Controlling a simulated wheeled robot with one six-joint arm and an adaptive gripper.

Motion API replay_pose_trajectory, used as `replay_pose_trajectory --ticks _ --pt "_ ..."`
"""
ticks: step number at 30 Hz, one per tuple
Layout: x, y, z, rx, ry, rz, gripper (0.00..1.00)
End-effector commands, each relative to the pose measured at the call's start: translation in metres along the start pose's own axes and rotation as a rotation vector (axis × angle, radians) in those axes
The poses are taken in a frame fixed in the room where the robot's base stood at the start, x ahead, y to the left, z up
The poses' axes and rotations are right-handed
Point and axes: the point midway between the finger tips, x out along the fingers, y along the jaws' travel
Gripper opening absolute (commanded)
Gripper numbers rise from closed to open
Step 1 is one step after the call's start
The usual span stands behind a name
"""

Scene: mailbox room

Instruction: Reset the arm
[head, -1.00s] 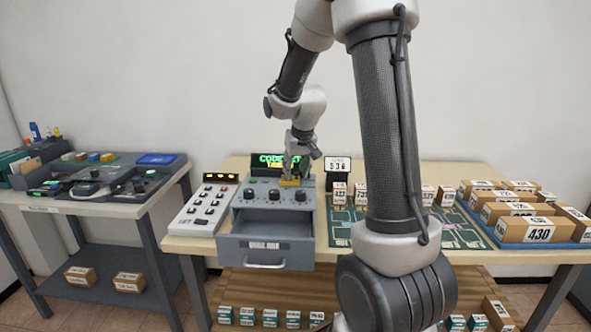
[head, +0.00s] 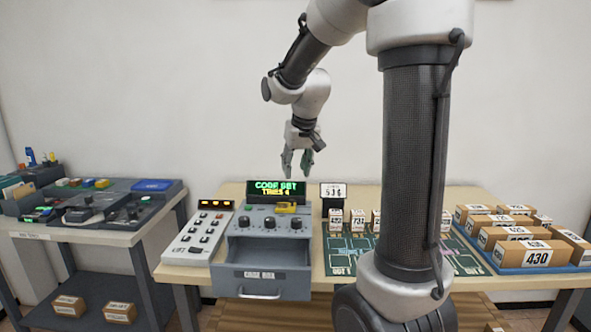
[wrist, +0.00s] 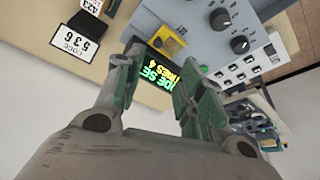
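My gripper (head: 297,163) hangs open and empty in the air above the grey code box (head: 267,240), in front of the white wall. It also shows in the wrist view (wrist: 155,85), with its two fingers apart and nothing between them. The box has several black knobs, a yellow piece (head: 286,207) on its top and an open, empty-looking drawer (head: 262,283) at its front. The green display (head: 276,190) behind reads "CODE SET" and "TRIES 4". My arm covers part of the table.
A white keypad (head: 199,234) stands left of the box. A card reading 536 (wrist: 75,39) stands right of it. Several cartons sit in a blue tray (head: 505,268) at the right. A grey side table (head: 90,222) stands at the left. The air around my gripper is clear.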

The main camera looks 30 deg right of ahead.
Motion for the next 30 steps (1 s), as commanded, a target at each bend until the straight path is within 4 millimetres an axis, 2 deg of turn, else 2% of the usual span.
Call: replay_pose_trajectory --ticks 8,11,14,18,24,27,30 --pt "0.000 0.000 0.001 -0.006 -0.003 0.001 0.38" --pt "0.004 0.001 0.015 -0.021 -0.049 0.003 0.38" --pt "0.008 0.003 0.048 -0.037 -0.126 0.004 0.38" --pt "-0.020 0.002 0.113 -0.075 -0.191 -0.007 0.38" --pt "-0.063 -0.002 0.197 -0.129 -0.193 -0.033 0.38" --pt "-0.079 -0.004 0.229 -0.152 -0.156 -0.048 0.38" --pt "-0.090 -0.005 0.245 -0.165 -0.101 -0.061 0.38"
